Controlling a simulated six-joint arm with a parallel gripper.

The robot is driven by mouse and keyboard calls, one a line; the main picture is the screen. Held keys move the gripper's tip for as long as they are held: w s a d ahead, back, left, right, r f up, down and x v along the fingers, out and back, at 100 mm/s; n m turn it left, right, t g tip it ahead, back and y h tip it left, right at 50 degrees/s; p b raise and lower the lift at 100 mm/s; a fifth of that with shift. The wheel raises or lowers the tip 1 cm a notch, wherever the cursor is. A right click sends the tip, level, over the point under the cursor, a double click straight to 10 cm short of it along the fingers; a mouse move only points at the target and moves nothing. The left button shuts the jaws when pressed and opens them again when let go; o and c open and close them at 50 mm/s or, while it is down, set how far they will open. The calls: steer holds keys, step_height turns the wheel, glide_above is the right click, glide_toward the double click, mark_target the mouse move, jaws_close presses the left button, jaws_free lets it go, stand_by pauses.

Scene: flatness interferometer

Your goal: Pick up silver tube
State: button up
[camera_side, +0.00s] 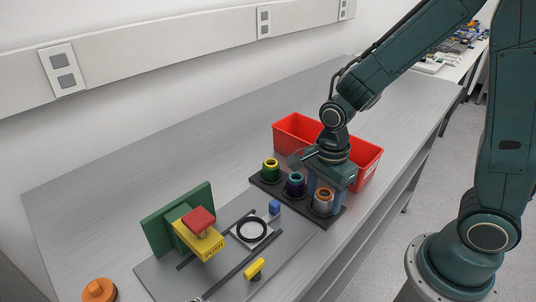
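The silver tube (323,202), with a copper-coloured inside, stands upright at the right end of a dark rack (268,187). A purple-and-teal tube (295,187) stands in the middle and a green-and-yellow tube (271,171) at the left end. My gripper (325,190) points down just above and behind the silver tube. Its fingers look spread apart, with nothing seen between them. The gripper partly overlaps the tube's surroundings, so the exact gap to it is hard to tell.
Red bins (296,130) stand behind the rack. In front lies a grey plate (165,276) with a black ring (252,241), a blue block (275,207), a yellow handle (256,268) and a yellow push block (205,245) with red top. An orange knob (98,291) is at lower left.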

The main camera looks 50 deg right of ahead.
mark_target(325, 192)
steer(key=c, duration=0.8)
steer(key=shift+r, duration=0.1)
step_height(325, 192, up, 20)
stand_by(0.5)
stand_by(0.4)
